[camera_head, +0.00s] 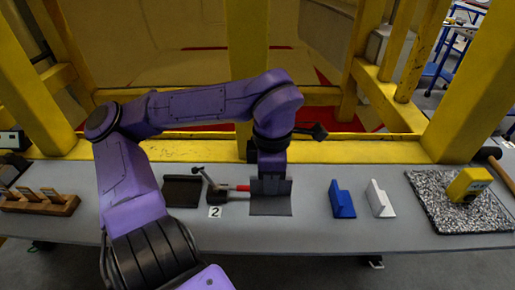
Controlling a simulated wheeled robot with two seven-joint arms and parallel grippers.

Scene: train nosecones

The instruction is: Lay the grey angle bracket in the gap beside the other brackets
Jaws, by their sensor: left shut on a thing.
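My left gripper (270,186) points down over the bench and is shut on the upright flange of the grey angle bracket (270,208). The bracket's flat flange faces the front edge of the bench. Whether it touches the bench I cannot tell. To its right a blue bracket (343,208) and a white bracket (380,204) stand side by side, with bare bench between the grey and blue ones. A darker bracket-like piece (182,192) lies to the left. The fingertips are partly hidden by the bracket. My right gripper is not in view.
A clamp with a red handle (222,194) stands close left of the grey bracket, by a "2" label (214,212). A wooden rack (40,204) is at far left. A speckled mat (440,212) with a yellow block (468,184) is at right. Yellow posts rise behind.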

